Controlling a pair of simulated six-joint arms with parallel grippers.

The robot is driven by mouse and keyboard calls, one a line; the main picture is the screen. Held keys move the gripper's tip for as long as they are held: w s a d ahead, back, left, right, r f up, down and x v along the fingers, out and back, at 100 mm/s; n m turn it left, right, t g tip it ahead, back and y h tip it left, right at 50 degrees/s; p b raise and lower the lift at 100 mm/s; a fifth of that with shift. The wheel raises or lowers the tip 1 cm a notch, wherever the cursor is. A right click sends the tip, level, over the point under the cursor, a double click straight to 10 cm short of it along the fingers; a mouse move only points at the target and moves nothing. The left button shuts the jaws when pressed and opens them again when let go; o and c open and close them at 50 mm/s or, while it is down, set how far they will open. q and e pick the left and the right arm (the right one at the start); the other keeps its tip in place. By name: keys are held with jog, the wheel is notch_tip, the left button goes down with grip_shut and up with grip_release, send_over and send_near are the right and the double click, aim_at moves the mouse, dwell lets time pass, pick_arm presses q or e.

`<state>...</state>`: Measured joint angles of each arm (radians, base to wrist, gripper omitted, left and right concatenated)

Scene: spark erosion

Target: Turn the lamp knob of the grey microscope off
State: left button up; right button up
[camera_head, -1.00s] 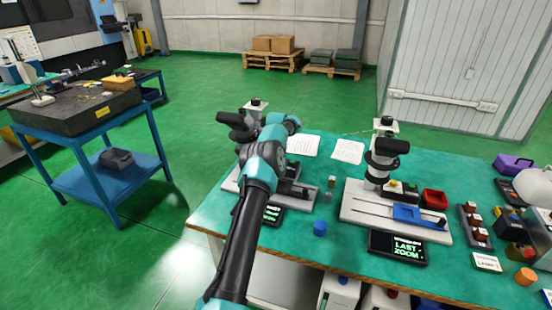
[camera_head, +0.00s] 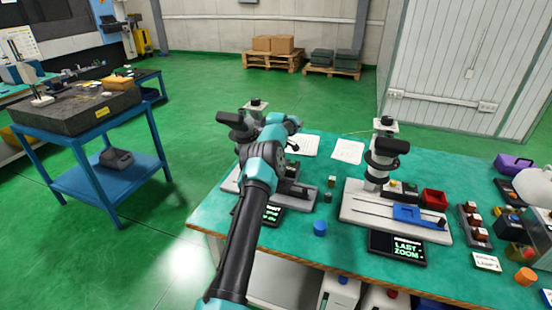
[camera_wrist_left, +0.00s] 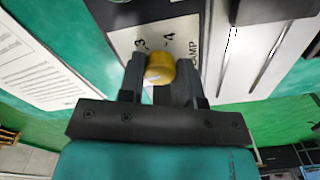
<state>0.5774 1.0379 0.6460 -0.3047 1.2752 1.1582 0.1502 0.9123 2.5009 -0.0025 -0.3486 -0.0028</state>
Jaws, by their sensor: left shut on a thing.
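A microscope (camera_head: 235,119) with a light base stands at the left of the green bench, partly hidden behind my left arm. In the left wrist view, a yellow round knob (camera_wrist_left: 160,68) sits on a pale panel (camera_wrist_left: 183,35) marked "3", "4" and partly readable "AMP". My left gripper (camera_wrist_left: 160,80) is shut on the knob, one finger on each side. In the head view its fingers are hidden by the arm. I cannot read a pointer on the knob. A second microscope (camera_head: 383,153) stands to the right. My right gripper is out of view.
A dark display (camera_head: 397,246) reading "LAST ZOOM" lies before the right microscope. A blue cap (camera_head: 320,228) and small parts stand between the microscopes. Printed sheets (camera_head: 348,151) lie behind. A red bin (camera_head: 434,198) is at the right.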

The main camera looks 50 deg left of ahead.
pick_arm(q)
jog(key=n, duration=0.4)
jog(key=shift+a+r+n, duration=0.1)
jog(key=shift+n, duration=0.2)
jog(key=n, duration=1)
jog(key=shift+n, duration=0.4)
jog(key=n, duration=0.4)
jog(key=shift+n, duration=0.4)
jog(key=o, duration=0.9)
notch_tip(320, 180, up, 12)
jog(key=shift+f, duration=0.1)
